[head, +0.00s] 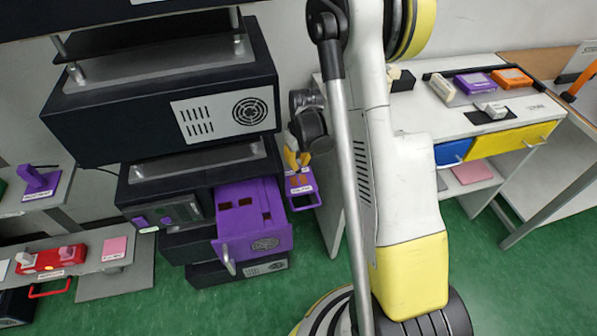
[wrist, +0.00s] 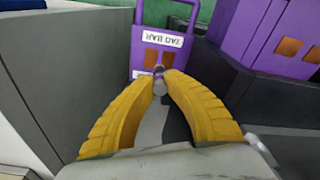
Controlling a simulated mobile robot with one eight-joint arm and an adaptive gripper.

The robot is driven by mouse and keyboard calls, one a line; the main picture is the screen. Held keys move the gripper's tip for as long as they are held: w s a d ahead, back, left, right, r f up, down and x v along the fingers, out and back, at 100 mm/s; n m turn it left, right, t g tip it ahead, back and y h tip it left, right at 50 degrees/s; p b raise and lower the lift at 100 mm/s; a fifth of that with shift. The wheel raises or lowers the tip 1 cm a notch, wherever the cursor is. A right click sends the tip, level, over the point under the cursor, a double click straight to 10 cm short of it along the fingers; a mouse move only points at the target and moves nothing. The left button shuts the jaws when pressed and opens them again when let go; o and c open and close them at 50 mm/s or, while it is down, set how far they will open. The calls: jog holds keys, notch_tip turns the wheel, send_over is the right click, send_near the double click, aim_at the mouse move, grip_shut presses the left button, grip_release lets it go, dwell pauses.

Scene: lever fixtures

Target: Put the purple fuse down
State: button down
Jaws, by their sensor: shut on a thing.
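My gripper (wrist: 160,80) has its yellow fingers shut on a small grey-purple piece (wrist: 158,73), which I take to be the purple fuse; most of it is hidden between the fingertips. Just beyond the tips in the wrist view is a purple panel (wrist: 142,57) with a white label, brownish openings and a loop handle. I cannot tell whether the piece touches it. In the head view my gripper (head: 297,160) is right above this purple panel (head: 299,184), beside the dark cabinet stack. The fuse cannot be made out there.
An open purple drawer (head: 255,222) with square openings juts from the dark cabinet (head: 165,190); it also shows in the wrist view (wrist: 270,35). A grey wall (wrist: 75,70) stands close on the left. A white table (head: 455,122) with several devices is at right.

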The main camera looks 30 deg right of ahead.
aim_at(298, 174)
notch_tip(298, 174, down, 3)
jog(key=shift+f+b, duration=0.15)
jog(key=shift+b, duration=0.55)
jog(key=shift+f, duration=0.2)
jog(key=c, duration=1.5)
grip_release()
notch_tip(298, 174, up, 12)
jog(key=s+p, duration=0.1)
jog(key=p, duration=0.4)
jog(key=shift+s+r, duration=0.2)
